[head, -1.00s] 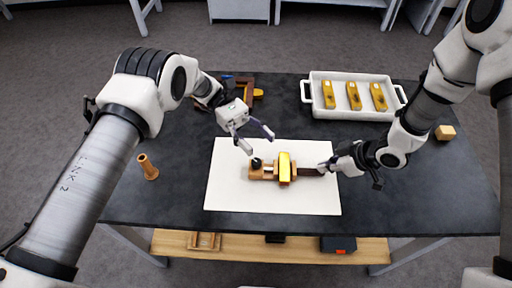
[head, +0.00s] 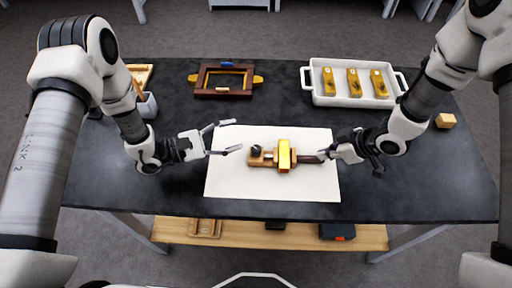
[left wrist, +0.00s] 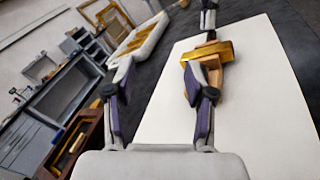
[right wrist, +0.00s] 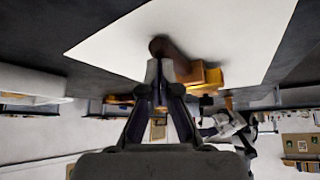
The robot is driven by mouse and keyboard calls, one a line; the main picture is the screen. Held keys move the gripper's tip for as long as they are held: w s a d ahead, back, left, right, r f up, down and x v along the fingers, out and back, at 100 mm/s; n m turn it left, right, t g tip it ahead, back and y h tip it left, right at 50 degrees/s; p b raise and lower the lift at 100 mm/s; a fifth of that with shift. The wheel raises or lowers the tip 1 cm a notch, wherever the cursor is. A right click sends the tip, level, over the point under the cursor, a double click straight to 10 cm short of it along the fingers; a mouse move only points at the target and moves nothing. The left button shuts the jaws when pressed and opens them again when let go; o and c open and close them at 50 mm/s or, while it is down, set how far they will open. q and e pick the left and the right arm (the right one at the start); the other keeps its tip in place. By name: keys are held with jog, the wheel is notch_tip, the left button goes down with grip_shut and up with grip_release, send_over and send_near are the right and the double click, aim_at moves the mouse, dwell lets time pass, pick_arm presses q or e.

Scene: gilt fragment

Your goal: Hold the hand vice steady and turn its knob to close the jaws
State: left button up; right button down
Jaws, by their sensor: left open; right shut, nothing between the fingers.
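The hand vice (head: 268,157) lies on the white sheet (head: 235,184), its wooden body holding a gold piece (head: 284,152) near the middle. Its small dark knob (head: 256,149) is at the left end and its dark brown handle (head: 306,159) at the right. My left gripper (head: 236,136) is open and empty, left of the knob and apart from it. In the left wrist view the vice (left wrist: 208,66) is partly hidden behind the right finger. My right gripper (head: 327,154) is shut with nothing between its fingers, at the handle's end; contact is unclear. The knob is not clear in the right wrist view.
A white tray (head: 316,95) with several gold pieces stands at the back right. A dark wooden frame (head: 200,88) lies at the back left, beside a grey cup (head: 147,106). A small wooden block (head: 445,120) is at the far right. The table's front is clear.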

aim_at(251, 151)
pick_arm(q)
jog(key=s+a+f+n, duration=0.2)
jog(key=n, duration=0.1)
jog(key=s+a+f+n, duration=0.2)
jog(key=shift+a+f+n+g, duration=0.3)
jog(key=shift+a+f+n, duration=0.1)
jog(key=shift+s+d, duration=0.1)
jog(key=x, duration=1.1)
jog(key=shift+d+f, duration=0.1)
jog(key=shift+d, duration=0.25)
grip_shut()
